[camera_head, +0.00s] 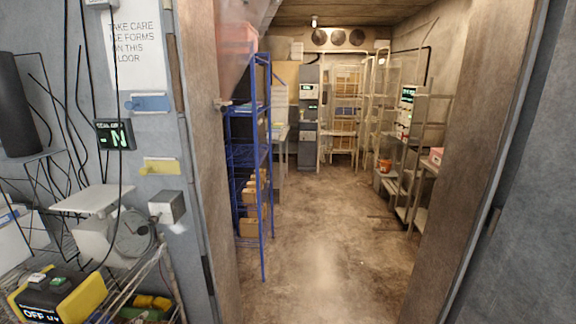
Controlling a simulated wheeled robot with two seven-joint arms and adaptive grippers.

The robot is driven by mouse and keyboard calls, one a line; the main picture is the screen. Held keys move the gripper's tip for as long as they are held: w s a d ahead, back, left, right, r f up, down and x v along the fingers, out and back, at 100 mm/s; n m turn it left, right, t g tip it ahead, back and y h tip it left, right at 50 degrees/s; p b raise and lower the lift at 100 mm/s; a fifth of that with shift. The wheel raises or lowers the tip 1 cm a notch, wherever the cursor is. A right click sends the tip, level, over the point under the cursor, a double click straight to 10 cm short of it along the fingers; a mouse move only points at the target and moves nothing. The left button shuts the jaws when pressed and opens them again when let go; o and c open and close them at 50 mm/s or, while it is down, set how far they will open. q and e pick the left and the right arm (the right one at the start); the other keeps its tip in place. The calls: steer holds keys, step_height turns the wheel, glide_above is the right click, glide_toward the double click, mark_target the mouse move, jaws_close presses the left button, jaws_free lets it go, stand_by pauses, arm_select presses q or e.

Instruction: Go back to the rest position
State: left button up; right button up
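Neither of my grippers is in the head view, and no part of my arms shows. The view looks through an open doorway into a freezer room. The concrete floor (322,255) runs from the doorway to the back wall. The task names no object.
The left door frame (210,170) and right door frame (480,160) bound the opening. A blue shelf rack (262,165) stands just inside on the left. Metal shelves (428,150) line the right. A cart (95,205) with equipment stands outside, left. The middle floor is clear.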

arm_select(q)
steer(key=s+d+f+n+g+h, duration=0.2)
steer(key=s+d+f+n+g, duration=0.15)
steer(key=s+d, duration=0.5)
steer(key=s+d+f+n+g+h, duration=0.2)
steer(key=s+d+n+g+h, duration=0.15)
steer(key=s+d, duration=0.5)
step_height(320, 180, down, 32)
steer(key=s+f+g, duration=0.1)
steer(key=s+g, duration=0.1)
steer(key=s, duration=0.1)
steer(key=s+a+f, duration=0.2)
steer(key=s+f, duration=0.7)
steer(key=s, duration=0.2)
steer(key=s+a+f+g, duration=0.1)
steer(key=s+a+f, duration=0.1)
steer(key=s+f, duration=0.8)
steer(key=shift+s+f+y, duration=0.15)
steer(key=shift+s+y, duration=0.2)
steer(key=shift+y, duration=0.1)
steer(key=shift+a, duration=0.1)
